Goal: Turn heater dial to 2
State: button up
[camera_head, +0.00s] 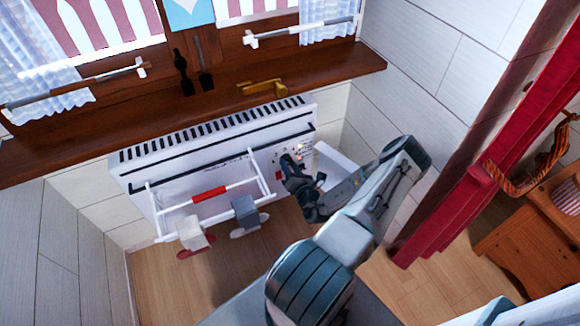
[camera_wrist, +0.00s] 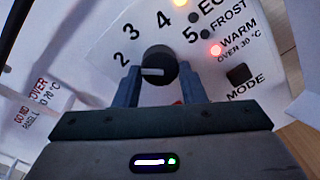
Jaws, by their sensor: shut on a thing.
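The heater (camera_head: 215,135) is a white slatted panel below the wooden sill. Its black round dial (camera_wrist: 160,57) sits on the white control panel (camera_wrist: 100,62), with the digits 2, 3, 4 and 5 around it. My gripper (camera_wrist: 157,78) has one finger on each side of the dial and is shut on it. A white mark on the dial's face points left, roughly toward the 2 or slightly below it; exact alignment is hard to tell. Any marks below the 2 are hidden. In the head view my gripper (camera_head: 291,168) is at the heater's right end and covers the dial.
A MODE button (camera_wrist: 239,75) and a lit red lamp (camera_wrist: 215,50) by WARM lie right of the dial. A white rack with a red bar (camera_head: 209,194) and hanging items stands out from the heater's front. A red curtain (camera_head: 455,185) hangs at right.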

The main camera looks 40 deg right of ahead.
jog(key=o, duration=1)
jog(key=p+v, duration=0.2)
jog(key=v, duration=1.2)
jog(key=shift+w, duration=0.1)
